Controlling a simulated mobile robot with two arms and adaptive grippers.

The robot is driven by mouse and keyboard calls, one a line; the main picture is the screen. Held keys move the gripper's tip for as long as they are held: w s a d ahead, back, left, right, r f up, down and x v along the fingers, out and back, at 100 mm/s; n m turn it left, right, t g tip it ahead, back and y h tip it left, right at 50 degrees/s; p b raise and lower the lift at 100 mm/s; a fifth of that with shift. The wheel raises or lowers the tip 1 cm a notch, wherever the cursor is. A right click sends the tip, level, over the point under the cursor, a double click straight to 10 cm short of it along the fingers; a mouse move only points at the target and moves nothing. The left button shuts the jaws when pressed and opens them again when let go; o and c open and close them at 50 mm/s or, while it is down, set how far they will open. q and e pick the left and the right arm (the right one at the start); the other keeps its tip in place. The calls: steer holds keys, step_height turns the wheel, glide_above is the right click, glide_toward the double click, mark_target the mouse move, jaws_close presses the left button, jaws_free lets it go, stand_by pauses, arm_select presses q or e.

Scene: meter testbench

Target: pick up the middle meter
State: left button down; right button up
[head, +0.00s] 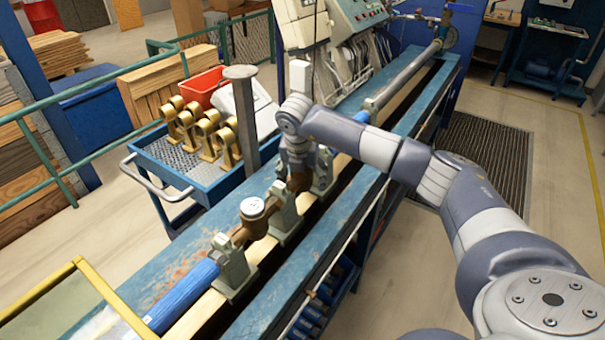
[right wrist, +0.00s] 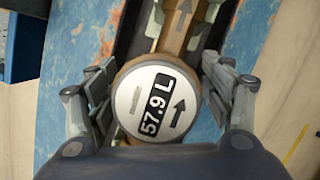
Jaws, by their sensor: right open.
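My right gripper (head: 299,158) points down over the bench line, at a brass meter body (head: 299,181) that it mostly hides. In the right wrist view this meter (right wrist: 157,102) has a round white face reading 57.9 L with a black arrow. The open fingers of the right gripper (right wrist: 160,88) stand on either side of it, with no clear grip. A nearer meter (head: 252,209) with a white top sits in the line between grey clamps (head: 284,212). Whether another meter stands beyond my arm is hidden. My left gripper is not in view.
A blue pipe (head: 183,296) runs into the near clamp (head: 232,268). A grey post (head: 242,115) rises just left of my gripper. A blue cart (head: 185,165) with several brass fittings and a red bin (head: 205,85) stands left of the bench (head: 165,262).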

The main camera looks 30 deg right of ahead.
jaws_close()
steer(key=shift+w+r, duration=0.1)
